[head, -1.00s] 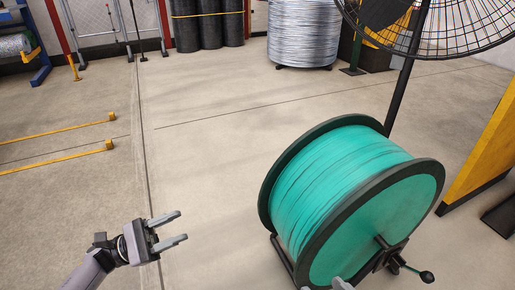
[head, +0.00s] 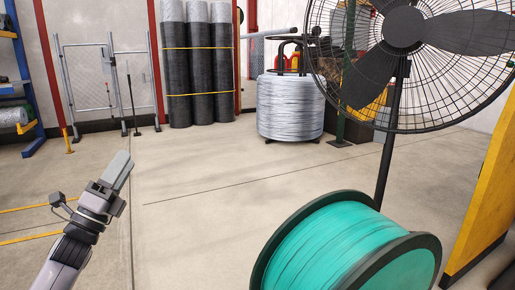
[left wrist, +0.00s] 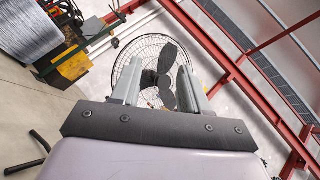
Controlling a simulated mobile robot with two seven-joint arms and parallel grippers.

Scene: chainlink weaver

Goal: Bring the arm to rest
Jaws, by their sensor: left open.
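My left gripper (head: 120,163) is raised at the left of the head view, pointing up and a little right, above bare floor. In the left wrist view its two fingers (left wrist: 161,70) stand apart with nothing gripped between them. The fan seen between them there is in the background. My right gripper is not in view.
A large teal cable reel (head: 335,245) stands at the lower right, with a black pedestal fan (head: 405,28) behind it. A silver wire coil (head: 290,108) and dark mesh rolls (head: 200,65) stand at the back. The middle floor (head: 210,215) is clear.

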